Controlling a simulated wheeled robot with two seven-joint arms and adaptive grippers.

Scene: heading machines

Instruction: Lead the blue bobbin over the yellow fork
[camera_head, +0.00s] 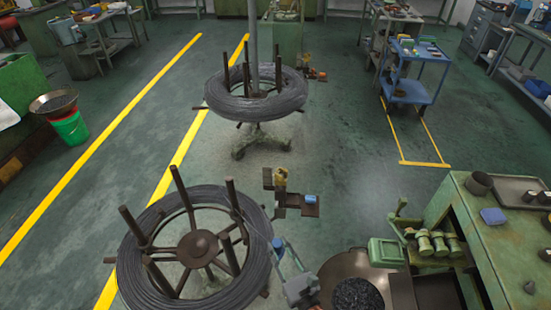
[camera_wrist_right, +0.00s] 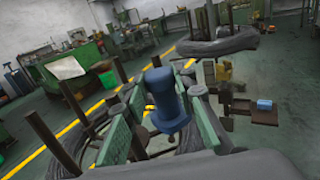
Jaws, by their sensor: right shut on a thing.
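My right gripper (camera_head: 287,262) is shut on the blue bobbin (camera_head: 278,244), above the right rim of the near wire coil. In the right wrist view the bobbin (camera_wrist_right: 167,103) stands up between the fingers, its knobbed end toward the top of the picture. The yellow fork (camera_head: 280,179) is a small piece on a dark stand beyond the gripper, apart from the bobbin. It also shows in the right wrist view (camera_wrist_right: 224,73), to the right of the bobbin and farther away. Its fine shape is too small to tell. My left gripper is out of view.
The near wire coil (camera_head: 134,268) has upright posts left of the gripper. A second coil (camera_head: 255,108) stands behind the fork. A small blue block (camera_head: 310,199) lies on a dark plate beside the fork. A green machine (camera_head: 500,235) is at right.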

